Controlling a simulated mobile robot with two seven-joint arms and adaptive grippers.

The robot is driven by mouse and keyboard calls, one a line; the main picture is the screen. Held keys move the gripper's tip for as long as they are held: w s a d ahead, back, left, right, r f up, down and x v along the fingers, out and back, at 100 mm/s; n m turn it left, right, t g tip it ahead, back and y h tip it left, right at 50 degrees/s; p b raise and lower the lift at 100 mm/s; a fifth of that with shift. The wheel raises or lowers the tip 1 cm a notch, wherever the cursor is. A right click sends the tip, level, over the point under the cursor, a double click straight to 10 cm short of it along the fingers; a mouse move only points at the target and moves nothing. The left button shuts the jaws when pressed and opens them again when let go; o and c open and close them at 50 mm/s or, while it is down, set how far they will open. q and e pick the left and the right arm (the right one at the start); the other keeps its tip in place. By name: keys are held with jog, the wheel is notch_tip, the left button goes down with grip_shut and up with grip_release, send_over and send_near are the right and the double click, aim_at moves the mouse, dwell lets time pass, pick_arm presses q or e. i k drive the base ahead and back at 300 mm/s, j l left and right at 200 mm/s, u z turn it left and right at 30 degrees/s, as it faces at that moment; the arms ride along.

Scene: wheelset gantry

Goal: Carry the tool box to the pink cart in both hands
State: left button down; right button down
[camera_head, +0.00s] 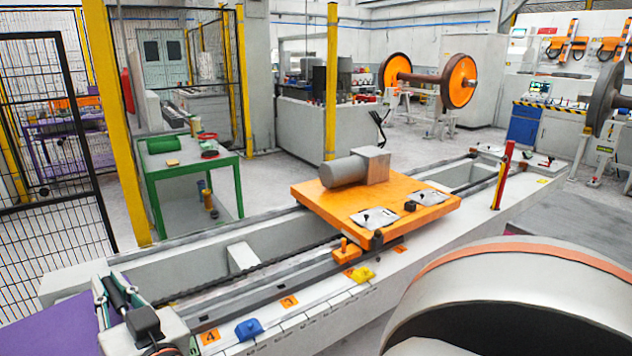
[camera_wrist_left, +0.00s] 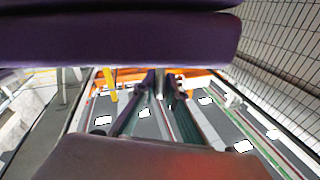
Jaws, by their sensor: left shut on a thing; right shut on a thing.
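A flat purple body, which I take to be the tool box (camera_head: 45,325), is cut off at the lower left of the head view. In the left wrist view a purple slab (camera_wrist_left: 110,38) with a seam spans the top. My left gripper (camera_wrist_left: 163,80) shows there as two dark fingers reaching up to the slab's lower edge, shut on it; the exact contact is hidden. My right gripper (camera_head: 120,304) is the dark mechanism at the purple body's right edge in the head view, shut on it. I cannot make out a pink cart.
The long gantry bed crosses ahead, bearing an orange carriage (camera_head: 400,212) with a grey motor. A green table (camera_head: 200,163) stands behind it. Yellow posts (camera_head: 118,130) and mesh fencing (camera_head: 45,130) stand at left. A large grey rounded body with a reddish band fills the lower right.

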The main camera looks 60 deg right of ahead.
aim_at(598, 228)
jog(key=z, duration=3.05)
jog(key=i+z, duration=0.2)
jog(key=z, duration=0.25)
jog(key=i+j, duration=0.35)
jog(key=i, duration=0.15)
jog(key=i+j, duration=0.35)
jog(key=i, duration=0.75)
